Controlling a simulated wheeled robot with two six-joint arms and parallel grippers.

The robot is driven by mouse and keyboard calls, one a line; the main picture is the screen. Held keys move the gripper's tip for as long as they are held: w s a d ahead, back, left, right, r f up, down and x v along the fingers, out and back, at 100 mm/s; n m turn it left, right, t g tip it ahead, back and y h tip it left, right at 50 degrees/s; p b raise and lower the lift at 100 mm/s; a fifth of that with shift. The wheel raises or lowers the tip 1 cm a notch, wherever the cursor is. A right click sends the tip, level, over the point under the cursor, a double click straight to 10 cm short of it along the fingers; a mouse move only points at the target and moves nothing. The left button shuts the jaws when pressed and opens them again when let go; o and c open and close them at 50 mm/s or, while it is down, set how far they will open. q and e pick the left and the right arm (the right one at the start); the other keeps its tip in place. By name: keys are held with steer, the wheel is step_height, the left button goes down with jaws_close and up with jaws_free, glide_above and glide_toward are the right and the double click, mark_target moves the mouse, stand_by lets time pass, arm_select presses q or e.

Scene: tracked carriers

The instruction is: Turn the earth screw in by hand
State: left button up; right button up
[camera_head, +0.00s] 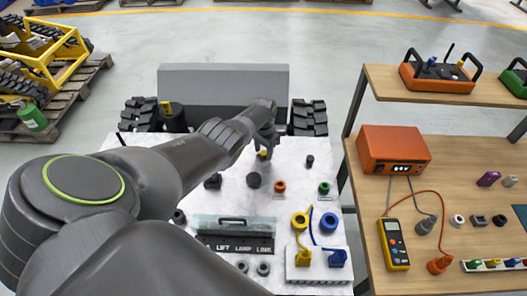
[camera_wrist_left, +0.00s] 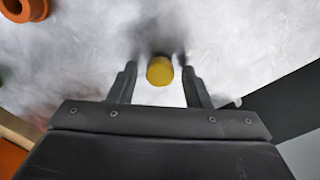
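A small yellow-topped knob (camera_head: 263,154), which looks like the earth screw, stands on the pale carrier deck (camera_head: 230,200) below my left gripper (camera_head: 266,142). In the left wrist view the round yellow top (camera_wrist_left: 160,71) lies between the two fingertips of the left gripper (camera_wrist_left: 160,76), with a gap on each side. The left gripper is open and holds nothing. The shaft under the yellow top and its hole are hidden, so I cannot tell how deep it sits. My right gripper does not show.
An orange ring socket (camera_head: 280,187), a green one (camera_head: 324,188) and dark posts stand on the deck nearby. A clear-covered panel (camera_head: 235,226) and yellow and blue cable plugs (camera_head: 302,256) sit nearer. A wooden bench (camera_head: 450,215) with a meter (camera_head: 394,245) stands right.

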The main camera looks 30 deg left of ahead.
arm_select(q)
steer(key=c, duration=0.7)
steer(key=m, duration=0.7)
steer(key=shift+b, duration=0.4)
steer(key=shift+m, duration=1.4)
steer(key=m, duration=0.3)
steer(key=shift+m+b, duration=0.3)
steer(key=shift+b, duration=0.05)
steer(key=o, duration=0.5)
steer(key=shift+m, duration=0.3)
steer(key=shift+c, duration=0.2)
steer(key=o, duration=0.5)
steer(key=shift+r, duration=0.15)
